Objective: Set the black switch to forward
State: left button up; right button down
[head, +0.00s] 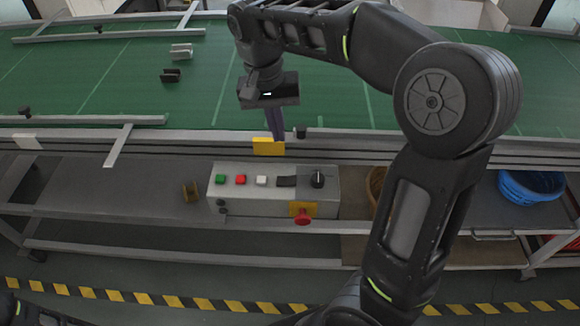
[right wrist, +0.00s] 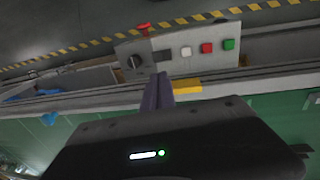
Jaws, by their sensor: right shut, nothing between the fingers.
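The black switch (head: 317,179) is a rotary knob at the right end of the grey control box (head: 230,205). The box also carries green, red and white buttons. In the right wrist view the switch (right wrist: 134,62) shows on the box's face, just left of and beyond my fingertips. My right gripper (head: 277,136) is shut and empty, above and left of the switch, near the conveyor's front rail and apart from the switch. In the right wrist view its fingers (right wrist: 158,80) are together. The switch's setting is too small to read. My left gripper does not show.
A red emergency knob on a yellow plate (head: 302,212) sticks out below the switch. A yellow block (head: 268,147) is on the rail above the box. The green conveyor (head: 340,100) lies behind. A blue basket (head: 530,186) is on the shelf at right.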

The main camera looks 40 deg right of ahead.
jog(key=shift+s+d, duration=0.15)
jog(key=shift+d, duration=0.05)
jog(key=b, duration=0.4)
send_near(291, 180)
jog(key=f, duration=0.4)
jog(key=f+p, duration=0.1)
jog(key=f, duration=0.1)
jog(key=shift+s+d+f, duration=0.25)
jog(key=shift+d+f, duration=0.1)
jog(key=shift+f, duration=0.05)
